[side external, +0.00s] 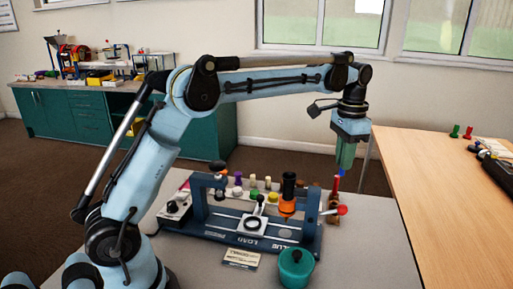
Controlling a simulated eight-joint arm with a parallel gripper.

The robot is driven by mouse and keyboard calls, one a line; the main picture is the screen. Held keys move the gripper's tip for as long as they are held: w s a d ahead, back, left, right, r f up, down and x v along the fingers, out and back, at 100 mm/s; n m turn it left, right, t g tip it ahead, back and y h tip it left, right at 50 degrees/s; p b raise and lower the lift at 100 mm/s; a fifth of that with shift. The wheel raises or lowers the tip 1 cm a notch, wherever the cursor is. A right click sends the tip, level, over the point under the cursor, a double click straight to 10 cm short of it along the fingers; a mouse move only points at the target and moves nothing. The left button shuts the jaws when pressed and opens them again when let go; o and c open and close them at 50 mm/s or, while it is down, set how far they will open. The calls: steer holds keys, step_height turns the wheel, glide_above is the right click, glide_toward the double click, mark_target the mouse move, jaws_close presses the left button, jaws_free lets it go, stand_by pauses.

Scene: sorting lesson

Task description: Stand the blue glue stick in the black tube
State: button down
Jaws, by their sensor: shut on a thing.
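A black cylinder (289,181) stands above an orange part (287,204). I cannot tell which, if either, is the black tube.
A red-knobbed lever (342,210) sticks out at the fixture's right end. Several coloured pegs (253,182) stand behind the fixture. A wooden table (440,200) is at right.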

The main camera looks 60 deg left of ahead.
steer(key=s+a+r, duration=0.2)
steer(key=s+r, duration=0.9)
steer(key=s, duration=0.4)
steer(key=shift+w+f, duration=0.1)
steer(key=shift+f, duration=4.05)
steer(key=shift+f, duration=0.3)
steer(key=c, duration=1)
jaws_free()
steer(key=shift+c, duration=0.2)
steer(key=shift+o, duration=0.4)
steer(key=o, duration=0.3)
